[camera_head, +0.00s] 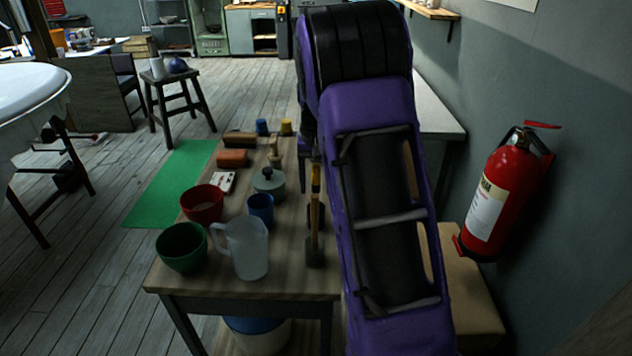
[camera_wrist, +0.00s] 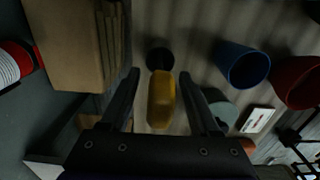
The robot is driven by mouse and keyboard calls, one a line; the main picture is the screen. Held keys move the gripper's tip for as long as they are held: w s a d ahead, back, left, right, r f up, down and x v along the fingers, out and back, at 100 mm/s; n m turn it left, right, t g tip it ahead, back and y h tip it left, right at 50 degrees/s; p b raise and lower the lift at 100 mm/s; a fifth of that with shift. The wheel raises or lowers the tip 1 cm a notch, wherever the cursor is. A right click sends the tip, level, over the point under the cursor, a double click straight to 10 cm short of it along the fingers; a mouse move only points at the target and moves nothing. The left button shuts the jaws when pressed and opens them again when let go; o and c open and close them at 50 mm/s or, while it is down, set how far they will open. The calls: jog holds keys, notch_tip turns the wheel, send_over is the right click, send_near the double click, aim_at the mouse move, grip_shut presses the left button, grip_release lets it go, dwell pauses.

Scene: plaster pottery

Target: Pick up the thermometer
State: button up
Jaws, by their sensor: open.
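A small flat white device with a dark reddish marking (camera_head: 223,182), which may be the thermometer, lies on the wooden table beside the red bowl. It also shows in the wrist view (camera_wrist: 257,120), right of my fingers and apart from them. My gripper (camera_wrist: 159,75) is open, pointing down over the table. A yellow-handled tool with a dark head (camera_head: 315,190) stands upright at the table's right side. Its yellow handle (camera_wrist: 161,100) shows between my two fingers in the wrist view; I cannot tell whether they touch it. My arm hides most of the gripper in the head view.
The table (camera_head: 240,285) also holds a green bowl (camera_head: 182,247), red bowl (camera_head: 203,203), frosted jug (camera_head: 247,247), blue cup (camera_head: 261,210), lidded green pot (camera_head: 268,185) and orange brick (camera_head: 232,158). A fire extinguisher (camera_head: 495,195) hangs on the right wall above a cardboard box (camera_head: 465,290).

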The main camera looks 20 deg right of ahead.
grip_shut()
jog(key=shift+r, duration=0.15)
dwell(0.4)
